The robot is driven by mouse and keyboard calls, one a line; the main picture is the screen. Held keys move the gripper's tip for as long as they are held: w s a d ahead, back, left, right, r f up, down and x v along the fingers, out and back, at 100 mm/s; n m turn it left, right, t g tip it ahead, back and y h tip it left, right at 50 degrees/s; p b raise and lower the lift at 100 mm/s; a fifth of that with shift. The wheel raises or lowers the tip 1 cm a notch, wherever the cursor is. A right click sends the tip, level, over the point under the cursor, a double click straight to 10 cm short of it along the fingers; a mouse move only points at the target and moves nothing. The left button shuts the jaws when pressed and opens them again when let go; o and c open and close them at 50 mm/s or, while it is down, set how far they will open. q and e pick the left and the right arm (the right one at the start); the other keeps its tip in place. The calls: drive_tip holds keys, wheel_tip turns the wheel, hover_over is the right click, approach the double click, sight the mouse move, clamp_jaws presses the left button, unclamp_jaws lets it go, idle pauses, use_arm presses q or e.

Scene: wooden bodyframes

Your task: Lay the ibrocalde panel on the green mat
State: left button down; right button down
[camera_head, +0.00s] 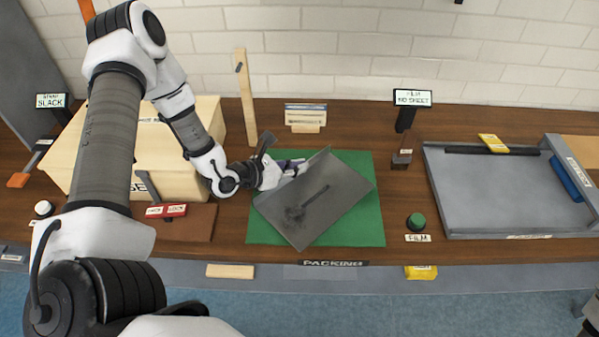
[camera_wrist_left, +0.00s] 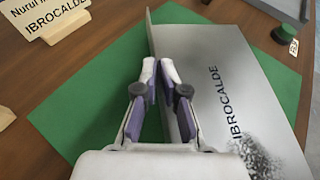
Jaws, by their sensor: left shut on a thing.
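The ibrocalde panel (camera_head: 320,200) is a thin grey sheet, tilted over the green mat (camera_head: 357,232) in the head view. Its printed name and a dark speckled patch show in the left wrist view (camera_wrist_left: 222,95). My left gripper (camera_head: 297,167) is shut on the panel near its edge; in the left wrist view its purple-padded fingers (camera_wrist_left: 165,82) pinch a raised flange of the sheet. The green mat also shows in the left wrist view (camera_wrist_left: 85,95). Whether the panel's lower corner touches the mat cannot be told. My right gripper is not in view.
A large pale box (camera_head: 85,150) stands left of the mat. A green button (camera_head: 416,221) and a small dark block (camera_head: 402,157) are to the right, before a grey tray (camera_head: 480,228). A name card (camera_head: 305,117) and an upright wooden post (camera_head: 245,95) stand behind the mat.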

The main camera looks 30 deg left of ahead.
use_arm(q)
drive_tip(key=shift+w+a+f, duration=0.1)
drive_tip(key=shift+f, duration=0.45)
drive_tip(key=shift+w+a+f, duration=0.1)
drive_tip(key=shift+f, duration=0.45)
drive_tip(key=shift+s+d+r, duration=0.1)
drive_tip(key=shift+r, duration=0.05)
drive_tip(key=c, duration=1.2)
unclamp_jaws()
drive_tip(key=shift+f, duration=0.25)
drive_tip(key=shift+c, duration=0.2)
drive_tip(key=shift+r, duration=0.1)
